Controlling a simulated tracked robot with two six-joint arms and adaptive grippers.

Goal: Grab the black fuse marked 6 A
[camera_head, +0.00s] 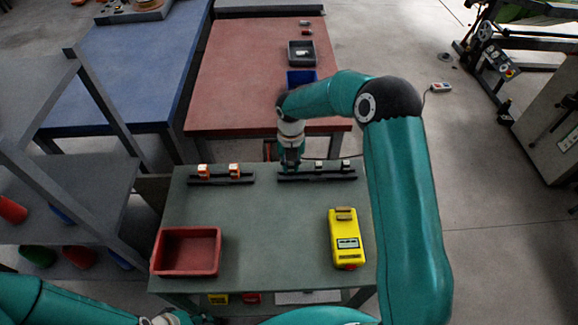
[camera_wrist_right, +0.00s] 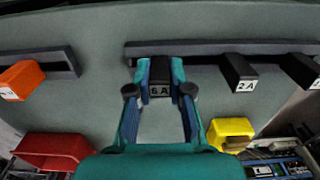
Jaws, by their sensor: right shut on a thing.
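The black fuse marked 6 A (camera_wrist_right: 160,73) is between the fingers of my right gripper (camera_wrist_right: 160,93) in the right wrist view. The gripper is shut on it. The fuse appears to sit at the dark rail (camera_wrist_right: 205,47); whether it is still seated cannot be told. In the head view my right gripper (camera_head: 290,165) points down at the left part of that rail (camera_head: 330,177) and hides the fuse. A black fuse marked 2 A (camera_wrist_right: 240,73) and another black fuse (camera_wrist_right: 302,69) are to its right.
A second rail (camera_head: 220,180) holds two orange fuses (camera_head: 203,171). A red bin (camera_head: 186,231) stands at the table's front left, and a yellow meter (camera_head: 346,226) at the front right. The green tabletop (camera_head: 265,225) between them is clear. A grey shelf (camera_head: 60,190) stands left.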

